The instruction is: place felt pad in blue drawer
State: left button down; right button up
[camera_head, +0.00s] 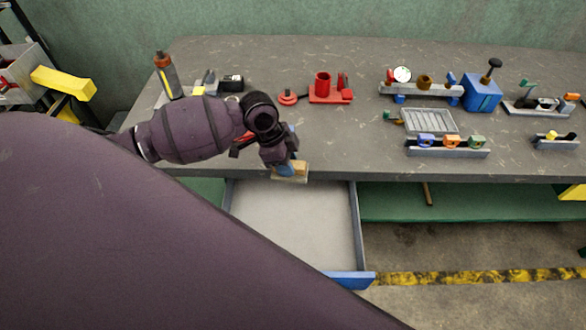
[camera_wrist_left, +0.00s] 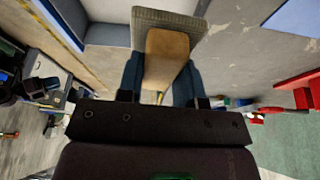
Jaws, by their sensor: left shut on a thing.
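The felt pad (camera_head: 297,168) is a small block with a tan body. In the left wrist view its tan part (camera_wrist_left: 168,55) lies against a wider grey part. My left gripper (camera_head: 286,168) is shut on it, with blue fingers on both sides of the tan part. It holds the pad at the bench's front edge, over the back end of the open drawer. The drawer (camera_head: 295,225) is pulled out below the bench top, with a bare pale grey floor and a blue front (camera_head: 350,281). My arm hides its lower left part. My right gripper is not in view.
The grey bench (camera_head: 350,140) overhangs the drawer's back. On it stand a red fixture (camera_head: 330,95), a blue box (camera_head: 482,92), a wire tray (camera_head: 428,121) and a rail with coloured blocks (camera_head: 447,150). A green shelf (camera_head: 460,202) lies right of the drawer.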

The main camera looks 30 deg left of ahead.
pick_arm(q)
jog(key=shift+s+d+n, duration=0.1)
jog(key=shift+d+n, duration=0.05)
jog(key=shift+n, duration=0.35)
jog(key=shift+f, duration=0.1)
jog(key=b, duration=0.1)
send_near(293, 212)
jog(key=x, duration=0.5)
jog(key=shift+f, duration=0.1)
jog(key=shift+f, duration=0.1)
jog(key=c, duration=0.8)
grip_release()
jog(key=v, duration=1.2)
jog(key=shift+s+d, duration=0.1)
jog(key=shift+d, duration=0.15)
